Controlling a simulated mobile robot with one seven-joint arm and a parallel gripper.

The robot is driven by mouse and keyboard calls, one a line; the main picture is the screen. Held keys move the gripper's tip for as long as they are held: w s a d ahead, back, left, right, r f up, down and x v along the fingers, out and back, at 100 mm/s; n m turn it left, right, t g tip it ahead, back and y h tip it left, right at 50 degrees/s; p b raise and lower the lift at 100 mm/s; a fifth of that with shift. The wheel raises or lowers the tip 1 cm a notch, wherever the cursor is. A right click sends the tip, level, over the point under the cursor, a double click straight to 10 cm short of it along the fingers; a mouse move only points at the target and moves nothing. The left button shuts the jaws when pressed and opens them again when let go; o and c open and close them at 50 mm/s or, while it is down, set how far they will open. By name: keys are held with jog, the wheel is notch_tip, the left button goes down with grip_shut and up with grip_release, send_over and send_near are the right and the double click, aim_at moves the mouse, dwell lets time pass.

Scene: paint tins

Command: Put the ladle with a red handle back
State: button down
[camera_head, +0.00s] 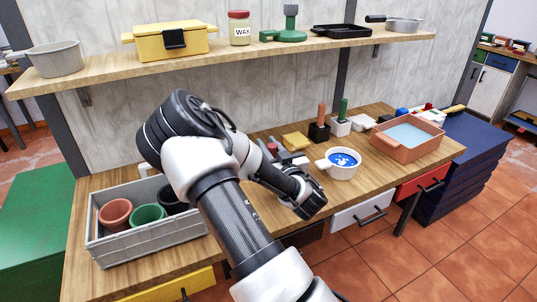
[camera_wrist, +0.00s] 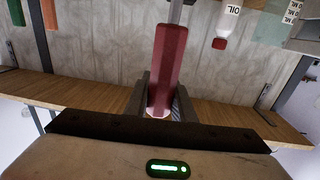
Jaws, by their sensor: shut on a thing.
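In the wrist view, my gripper (camera_wrist: 160,95) is shut on the red handle of the ladle (camera_wrist: 168,60). A grey metal shaft runs from the handle to the top edge of that view. The ladle's bowl is out of view. In the head view, my arm hides most of the gripper, and I cannot make out the ladle clearly. A brown handle stands in a black block (camera_head: 319,132) and a green handle in a white block (camera_head: 340,127). A white pot with blue paint (camera_head: 342,172) stands on the workbench (camera_head: 400,172).
A grey crate (camera_head: 150,241) with several pots is at the left. An orange tray (camera_head: 425,150) with pale blue contents is at the right. A shelf (camera_head: 200,57) above holds a yellow box (camera_head: 170,45), a wax jar (camera_head: 239,32) and pans. An oil bottle (camera_wrist: 227,20) shows in the wrist view.

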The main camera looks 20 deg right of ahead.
notch_tip(320, 180, down, 2)
jog(key=shift+f, duration=0.1)
jog(key=c, duration=1.5)
grip_release()
